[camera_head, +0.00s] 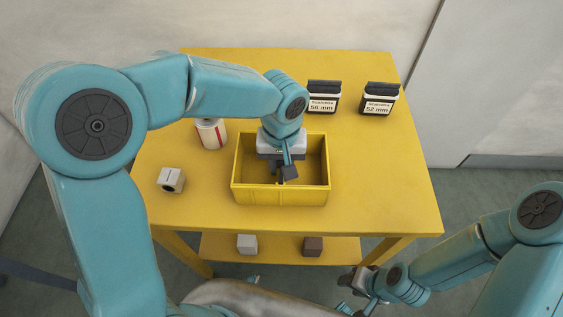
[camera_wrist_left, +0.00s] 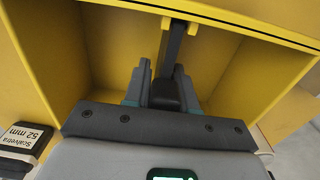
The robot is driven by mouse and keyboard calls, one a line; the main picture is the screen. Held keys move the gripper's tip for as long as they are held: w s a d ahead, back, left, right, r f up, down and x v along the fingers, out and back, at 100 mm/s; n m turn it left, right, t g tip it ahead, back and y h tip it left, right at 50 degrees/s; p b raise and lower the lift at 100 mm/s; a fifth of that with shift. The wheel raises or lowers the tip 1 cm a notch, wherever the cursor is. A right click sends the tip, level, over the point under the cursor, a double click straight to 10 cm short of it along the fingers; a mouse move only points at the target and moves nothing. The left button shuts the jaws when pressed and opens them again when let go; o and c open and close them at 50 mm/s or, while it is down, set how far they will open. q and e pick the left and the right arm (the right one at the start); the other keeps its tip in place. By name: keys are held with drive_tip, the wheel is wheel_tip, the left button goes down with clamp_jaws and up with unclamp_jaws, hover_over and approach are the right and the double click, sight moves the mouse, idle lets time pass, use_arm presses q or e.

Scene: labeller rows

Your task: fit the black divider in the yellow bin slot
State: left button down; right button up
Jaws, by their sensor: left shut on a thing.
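The yellow bin (camera_head: 281,196) stands open near the middle of the yellow table. My left gripper (camera_head: 287,160) reaches down into it from above and is shut on the black divider (camera_head: 289,173). In the left wrist view my left gripper (camera_wrist_left: 160,92) has the divider (camera_wrist_left: 173,45) between its two fingers. The lower part of the divider is hidden. My right gripper (camera_head: 352,290) hangs at the lower right, away from the table top; its jaws are unclear.
Two labelled black-and-white boxes, 56 mm (camera_head: 323,103) and 52 mm (camera_head: 378,104), stand at the back right. A white roll with a red stripe (camera_head: 211,134) and a grey block (camera_head: 171,180) are left of the bin. The table's right side is clear.

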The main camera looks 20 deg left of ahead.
use_arm(q)
drive_tip(key=shift+f, duration=0.4)
drive_tip(key=c, duration=0.8)
unclamp_jaws()
drive_tip(key=shift+c, duration=0.2)
wheel_tip(320, 180, up, 16)
drive_tip(key=p, duration=0.1)
drive_tip(key=shift+r+p, duration=0.2)
drive_tip(key=shift+p, duration=0.2)
